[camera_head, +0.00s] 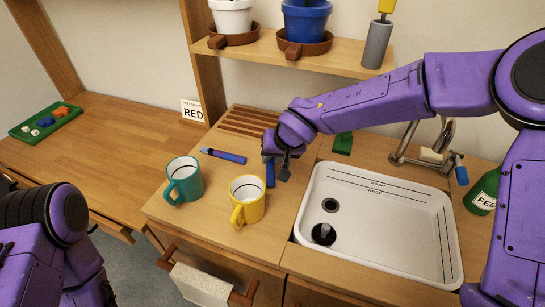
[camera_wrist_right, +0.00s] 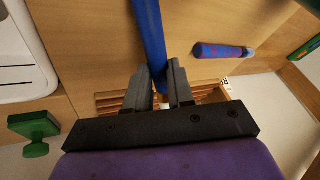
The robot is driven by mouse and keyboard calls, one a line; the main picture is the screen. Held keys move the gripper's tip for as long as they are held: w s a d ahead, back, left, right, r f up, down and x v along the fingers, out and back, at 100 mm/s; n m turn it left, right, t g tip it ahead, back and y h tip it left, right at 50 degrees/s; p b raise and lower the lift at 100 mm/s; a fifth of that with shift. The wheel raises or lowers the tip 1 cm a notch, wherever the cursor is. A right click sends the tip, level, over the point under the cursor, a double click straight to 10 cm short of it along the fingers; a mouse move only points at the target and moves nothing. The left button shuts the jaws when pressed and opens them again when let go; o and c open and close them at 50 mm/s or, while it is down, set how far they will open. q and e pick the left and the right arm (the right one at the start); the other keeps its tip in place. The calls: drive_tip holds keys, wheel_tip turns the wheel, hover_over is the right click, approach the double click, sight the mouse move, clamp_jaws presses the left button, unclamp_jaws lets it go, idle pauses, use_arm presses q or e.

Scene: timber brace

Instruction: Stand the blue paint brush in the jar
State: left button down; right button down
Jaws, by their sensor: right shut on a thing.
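My right gripper (camera_head: 279,165) is shut on a slim blue rod, which looks like the blue paint brush (camera_head: 269,173). It is above the wooden counter, right of the yellow mug. In the right wrist view the brush (camera_wrist_right: 149,40) runs up between the fingers (camera_wrist_right: 159,85); I cannot tell whether its end touches the counter. A tall grey cylinder (camera_head: 376,46) with a yellow piece rising from it stands on the shelf; it may be the jar. My left arm shows at the lower left, but its gripper is out of view.
A second blue stick (camera_head: 223,156) lies on the counter behind the teal mug (camera_head: 184,180) and the yellow mug (camera_head: 247,201). The white sink (camera_head: 385,222) is to the right. Potted plants stand on the shelf.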

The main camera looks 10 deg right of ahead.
drive_tip(key=shift+r, duration=0.1)
drive_tip(key=shift+s, duration=0.1)
drive_tip(key=c, duration=1)
unclamp_jaws()
drive_tip(key=p+v, duration=0.2)
drive_tip(key=v, duration=1)
